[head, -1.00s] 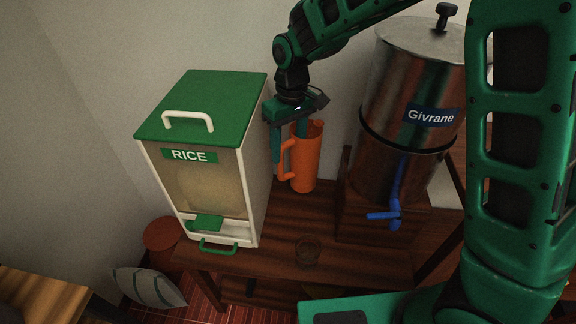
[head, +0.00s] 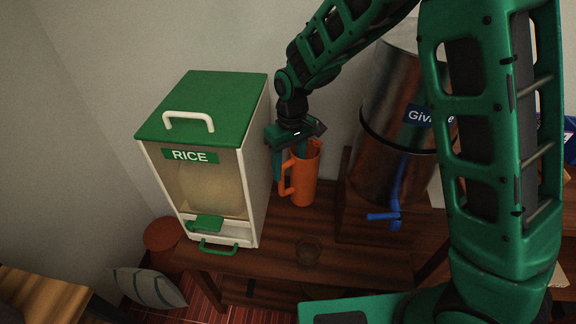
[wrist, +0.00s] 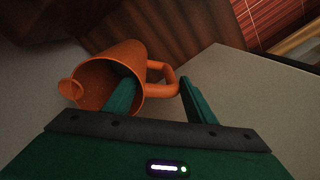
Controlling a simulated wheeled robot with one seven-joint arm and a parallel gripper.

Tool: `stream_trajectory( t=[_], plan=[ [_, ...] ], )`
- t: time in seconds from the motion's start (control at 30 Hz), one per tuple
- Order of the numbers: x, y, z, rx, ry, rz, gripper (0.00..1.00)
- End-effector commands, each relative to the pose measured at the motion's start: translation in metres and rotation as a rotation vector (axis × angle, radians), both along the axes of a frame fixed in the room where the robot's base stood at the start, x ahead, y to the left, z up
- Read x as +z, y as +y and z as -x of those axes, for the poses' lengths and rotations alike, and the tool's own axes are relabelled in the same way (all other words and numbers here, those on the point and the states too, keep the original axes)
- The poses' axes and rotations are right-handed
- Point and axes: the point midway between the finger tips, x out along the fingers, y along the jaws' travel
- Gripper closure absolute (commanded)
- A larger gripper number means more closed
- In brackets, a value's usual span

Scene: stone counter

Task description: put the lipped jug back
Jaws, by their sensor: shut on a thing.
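The orange lipped jug (head: 305,183) is upright between the rice dispenser and the steel water dispenser, above or on the brown wooden table; I cannot tell whether its base touches. Its handle points left in the head view. My gripper (head: 291,165) comes down from above and is shut on the jug's wall on the handle side. In the wrist view one finger of my gripper (wrist: 162,95) is inside the mouth of the jug (wrist: 96,82) and the other is outside, beside the handle. The fingertips are partly hidden.
The rice dispenser (head: 205,150) with green lid stands close on the left. The water dispenser (head: 385,150) with blue tap stands on a wooden stand at right, partly behind my arm. A small dark round thing (head: 308,252) is on the table (head: 270,262) in front.

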Motion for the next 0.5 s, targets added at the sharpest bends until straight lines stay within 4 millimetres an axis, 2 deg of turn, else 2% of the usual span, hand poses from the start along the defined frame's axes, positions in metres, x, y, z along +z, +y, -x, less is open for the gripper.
stream_trajectory(
  t=[0.07,0.1,0.13,0.5],
  plan=[
    [-0.0016,0.0001,-0.0003,0.0,-0.001,-0.001,1.0],
    [-0.0017,0.0002,0.0001,0.0,0.0,0.0,0.4],
    [-0.0017,0.0,0.0001,0.0,0.0,0.0,0.33],
    [0.0015,0.0003,0.0,0.001,0.0,0.0,0.31]
  ],
)
